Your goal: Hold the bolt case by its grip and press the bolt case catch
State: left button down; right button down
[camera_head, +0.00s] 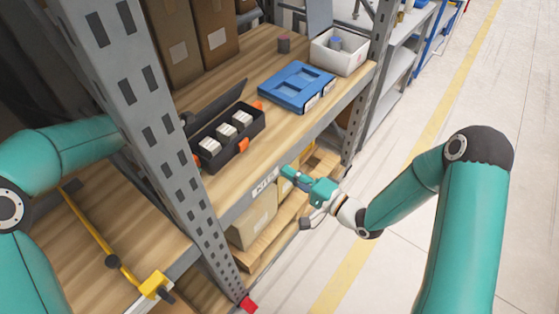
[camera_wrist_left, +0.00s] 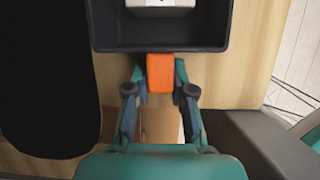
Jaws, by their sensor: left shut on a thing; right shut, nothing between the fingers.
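The black bolt case (camera_head: 228,140) stands on the wooden shelf with its dark lid (camera_head: 216,104) raised and several white boxes inside. Orange parts show on its ends and front. In the left wrist view, my left gripper (camera_wrist_left: 160,88) is shut on the orange grip (camera_wrist_left: 160,70) at one end of the case (camera_wrist_left: 160,47). In the head view this gripper is hidden behind the grey post. My right gripper (camera_head: 291,175) is shut and empty, just off the shelf's front edge, apart from the case. I cannot tell which orange part is the catch.
A blue case (camera_head: 297,87) lies to the right on the shelf, and an open white box (camera_head: 340,57) stands behind it. The perforated grey post (camera_head: 150,120) rises left of the bolt case. A yellow clamp (camera_head: 153,284) lies at lower left.

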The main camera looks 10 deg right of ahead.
pick_arm(q)
jog(key=shift+s+f, duration=0.15)
jog(key=c, duration=0.9)
grip_release()
jog(key=shift+a+r, duration=0.15)
jog(key=shift+r, duration=0.35)
jog(key=v, duration=1.1)
